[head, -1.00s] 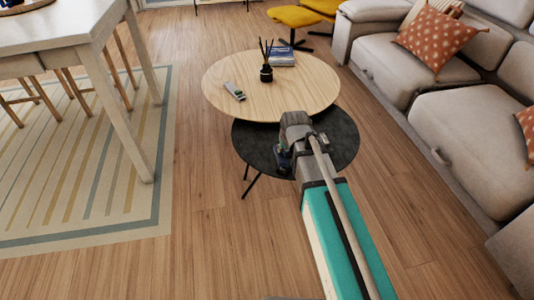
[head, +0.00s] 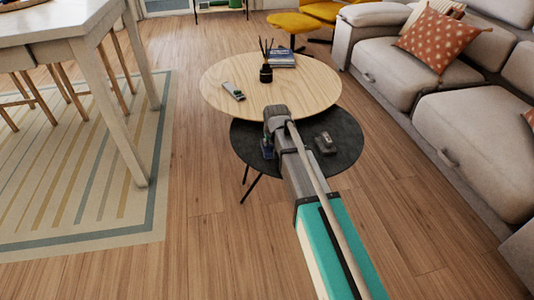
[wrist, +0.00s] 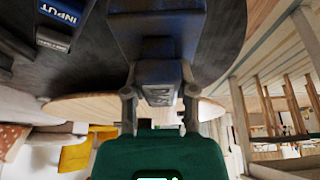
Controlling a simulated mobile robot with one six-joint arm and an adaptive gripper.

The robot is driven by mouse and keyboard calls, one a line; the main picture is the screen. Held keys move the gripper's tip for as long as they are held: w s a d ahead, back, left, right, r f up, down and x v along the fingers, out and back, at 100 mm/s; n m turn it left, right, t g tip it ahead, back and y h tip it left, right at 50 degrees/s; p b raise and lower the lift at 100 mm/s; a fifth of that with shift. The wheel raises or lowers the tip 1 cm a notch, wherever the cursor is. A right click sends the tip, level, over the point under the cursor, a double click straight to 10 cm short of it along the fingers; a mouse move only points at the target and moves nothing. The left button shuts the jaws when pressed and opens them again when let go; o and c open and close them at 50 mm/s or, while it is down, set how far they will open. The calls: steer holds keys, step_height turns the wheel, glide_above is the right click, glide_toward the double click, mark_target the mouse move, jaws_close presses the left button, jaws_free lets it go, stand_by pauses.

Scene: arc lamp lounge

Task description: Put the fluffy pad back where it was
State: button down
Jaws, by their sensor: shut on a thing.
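My gripper (wrist: 160,97) is shut on a dark blue-grey, blocky thing (wrist: 156,35) in the wrist view. It may be the fluffy pad, but its texture is too dark to tell. In the head view my gripper (head: 267,147) is mostly hidden behind my arm, over the left part of the low black round table (head: 345,160). I cannot tell whether the held thing touches the table top. No other pad shows.
A small grey device (head: 325,142) lies on the black table, right of my arm. The higher wooden round table (head: 290,98) overlaps behind it, with a grey remote-like thing (head: 233,91), a reed diffuser (head: 266,72) and books (head: 282,60). A sofa (head: 455,130) stands right.

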mark_target(269, 148)
steer(key=shift+w+a+f, duration=0.1)
steer(key=shift+w+f, duration=0.1)
steer(key=shift+f, duration=0.05)
steer(key=shift+b+x, duration=0.85)
steer(key=shift+a+f+b, duration=0.1)
steer(key=shift+f+b, duration=1.05)
steer(key=shift+b, duration=0.05)
steer(key=shift+f, duration=0.2)
steer(key=shift+c, duration=2)
jaws_free()
steer(key=shift+r, duration=0.1)
steer(key=shift+r, duration=0.2)
steer(key=p+v, duration=1.1)
steer(key=shift+s+r, duration=0.25)
steer(key=shift+r, duration=0.1)
